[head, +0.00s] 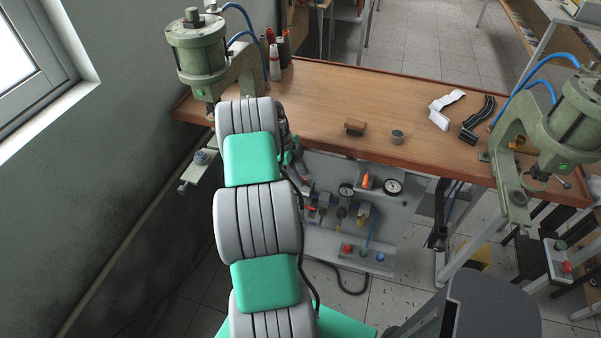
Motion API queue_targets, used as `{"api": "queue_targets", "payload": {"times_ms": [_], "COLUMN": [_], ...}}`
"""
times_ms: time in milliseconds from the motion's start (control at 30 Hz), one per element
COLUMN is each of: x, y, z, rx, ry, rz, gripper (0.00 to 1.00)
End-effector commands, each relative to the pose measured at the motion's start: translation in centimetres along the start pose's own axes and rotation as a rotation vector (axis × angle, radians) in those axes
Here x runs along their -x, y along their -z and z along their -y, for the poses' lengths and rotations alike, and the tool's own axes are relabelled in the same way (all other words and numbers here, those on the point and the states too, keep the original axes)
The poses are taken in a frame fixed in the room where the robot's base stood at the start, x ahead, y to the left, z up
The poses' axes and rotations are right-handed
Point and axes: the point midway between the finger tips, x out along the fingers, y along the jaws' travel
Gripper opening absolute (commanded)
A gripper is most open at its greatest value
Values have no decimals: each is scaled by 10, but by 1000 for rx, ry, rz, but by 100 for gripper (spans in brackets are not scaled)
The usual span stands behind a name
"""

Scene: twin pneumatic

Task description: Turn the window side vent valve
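A grey valve panel (325,243) hangs under the front edge of the workbench. It carries two round gauges, one on the left (346,190) and one on the right (393,186). Small fittings with red and orange parts (311,213) sit at its left, and a brass fitting (362,215) sits nearer the middle. I cannot tell which fitting is the window side vent valve; the left part of the panel is partly covered by my arm. My arm reaches up from the bottom centre towards the bench edge. My gripper (294,160) is mostly hidden behind the arm, and its fingers cannot be made out.
A green press (197,55) stands at the bench's left end by the window, another (570,125) at the right end. The wooden bench top (330,95) holds a brown block (355,127) and a grey cylinder (397,136). A dark chair (490,305) stands at lower right.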

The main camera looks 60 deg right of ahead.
Motion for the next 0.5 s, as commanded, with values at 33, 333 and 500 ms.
{"api": "queue_targets", "payload": {"times_ms": [33,333,500], "x": [-2,-4,-4], "y": [0,-1,-1], "z": [0,0,0], "rx": [0,2,2], "ry": [0,2,2], "rz": [1,1,1], "gripper": [36,31,18]}}
